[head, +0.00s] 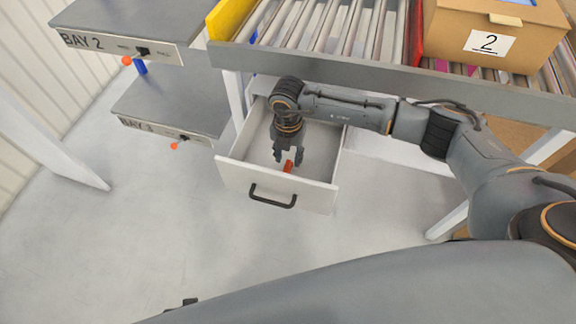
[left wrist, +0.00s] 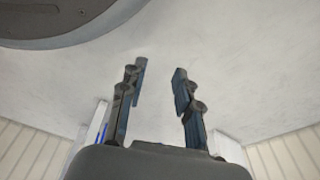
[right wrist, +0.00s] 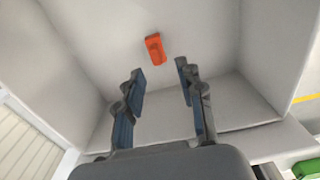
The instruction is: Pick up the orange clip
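The orange clip (head: 288,166) lies on the floor of the open white drawer (head: 262,186), near its front wall. In the right wrist view the clip (right wrist: 155,48) shows whole, beyond the fingertips and between their lines. My right gripper (head: 288,160) points down into the drawer, just above the clip. In the right wrist view its fingers (right wrist: 160,70) are apart with nothing between them. My left gripper (left wrist: 159,68) shows in the left wrist view, with its fingers apart and empty. In the head view only a small dark part shows at the bottom edge.
The drawer walls stand close around my right gripper. Above it is a roller rack (head: 400,78) with a cardboard box (head: 495,35) marked 2. Two grey bay shelves (head: 170,100) stand to the left. The floor (head: 120,220) in front is clear.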

